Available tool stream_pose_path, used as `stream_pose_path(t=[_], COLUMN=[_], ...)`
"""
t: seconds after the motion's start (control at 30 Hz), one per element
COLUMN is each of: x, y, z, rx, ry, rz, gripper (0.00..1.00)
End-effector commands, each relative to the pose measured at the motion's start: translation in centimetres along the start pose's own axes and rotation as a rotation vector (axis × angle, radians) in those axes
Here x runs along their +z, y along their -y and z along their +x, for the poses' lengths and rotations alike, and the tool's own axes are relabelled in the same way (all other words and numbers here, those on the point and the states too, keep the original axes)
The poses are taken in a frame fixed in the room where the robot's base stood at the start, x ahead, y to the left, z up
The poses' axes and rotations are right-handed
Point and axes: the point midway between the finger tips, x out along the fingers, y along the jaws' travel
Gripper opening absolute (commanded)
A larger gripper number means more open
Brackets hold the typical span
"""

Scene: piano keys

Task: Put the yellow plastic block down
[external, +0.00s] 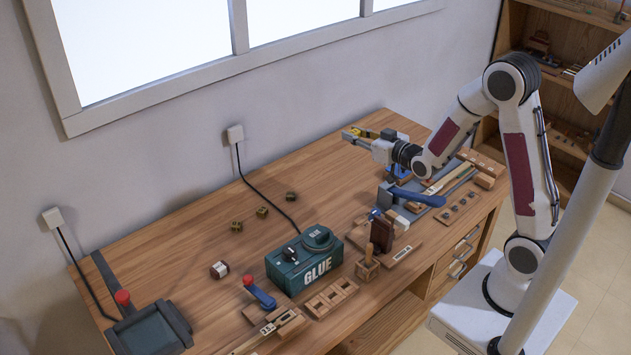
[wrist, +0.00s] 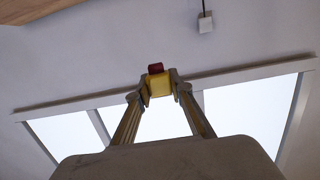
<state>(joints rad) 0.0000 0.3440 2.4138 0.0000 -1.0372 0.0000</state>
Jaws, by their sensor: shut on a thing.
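The yellow plastic block (wrist: 159,85) is pinched between the two fingertips of my gripper (wrist: 160,88) in the wrist view. A small dark red piece (wrist: 155,69) shows just beyond the block; I cannot tell whether it is part of it. In the external view my gripper (external: 354,136) reaches out level to the left over the far part of the wooden workbench (external: 215,207), and appears to be above its surface. The block is tiny there and partly hidden by the fingers.
A green glue box (external: 303,262) stands mid-bench, with several small greenish cubes (external: 262,212) behind it. Tools, a blue-handled one (external: 417,196) among them, and wooden pieces crowd the bench's right side and front. Bare wood lies left of my gripper. A window wall is behind.

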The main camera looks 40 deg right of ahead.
Motion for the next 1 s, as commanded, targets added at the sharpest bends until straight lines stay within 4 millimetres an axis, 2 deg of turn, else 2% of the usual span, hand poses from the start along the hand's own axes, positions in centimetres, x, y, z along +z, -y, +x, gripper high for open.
stream_pose_path(t=[0.07, 0.37, 0.67, 1.0], x=[-0.9, -1.2, -1.7, -1.9], y=[0.0, 3.4, 8.0, 13.4], z=[-0.2, -0.3, -1.2, -3.0], rx=[0.000, -0.010, -0.017, -0.021], ry=[-0.003, 0.000, -0.001, 0.000], rz=[0.000, -0.002, -0.002, -0.003], gripper=[0.08, 0.08, 0.08, 0.08])
